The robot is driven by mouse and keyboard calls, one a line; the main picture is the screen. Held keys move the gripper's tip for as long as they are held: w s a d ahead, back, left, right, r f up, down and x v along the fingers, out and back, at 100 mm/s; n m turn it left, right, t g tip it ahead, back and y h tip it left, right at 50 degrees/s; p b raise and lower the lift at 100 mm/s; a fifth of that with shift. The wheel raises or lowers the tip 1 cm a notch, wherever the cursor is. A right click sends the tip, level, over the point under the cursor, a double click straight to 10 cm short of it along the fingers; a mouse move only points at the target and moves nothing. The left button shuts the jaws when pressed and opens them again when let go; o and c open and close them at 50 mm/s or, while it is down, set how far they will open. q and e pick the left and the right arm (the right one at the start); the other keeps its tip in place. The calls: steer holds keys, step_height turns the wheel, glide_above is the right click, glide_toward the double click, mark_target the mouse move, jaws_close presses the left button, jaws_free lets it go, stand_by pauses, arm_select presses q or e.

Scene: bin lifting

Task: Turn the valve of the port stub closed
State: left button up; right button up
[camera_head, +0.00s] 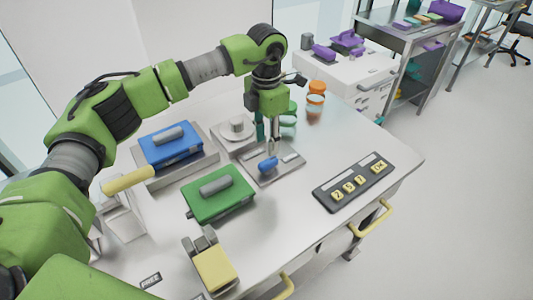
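A small valve with a blue handle (267,164) sits on a flat grey plate (291,159) near the middle of the table. I take this for the port stub's valve; the stub itself is hard to make out. My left gripper (271,151) reaches in from the left and points down just above the blue handle. Its fingertips are close to the handle; I cannot tell whether they touch it. The fingers are small and overlap, so their opening is unclear. My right gripper is not in view.
A blue case (171,147) on a tray and a green case (218,196) stand left of the valve. A keypad panel (354,183) lies to the right. Green-lidded and orange-lidded jars (315,101) stand behind. A yellow-topped block (214,268) is at the front. Bare table lies between plate and keypad.

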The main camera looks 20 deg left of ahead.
mark_target(267, 161)
arm_select(q)
steer(key=f+p, duration=0.1)
steer(key=f, duration=0.5)
steer(key=shift+w+f, duration=0.1)
steer(key=shift+w, duration=0.1)
steer(key=shift+f, duration=0.65)
steer(key=c, duration=0.9)
jaws_close()
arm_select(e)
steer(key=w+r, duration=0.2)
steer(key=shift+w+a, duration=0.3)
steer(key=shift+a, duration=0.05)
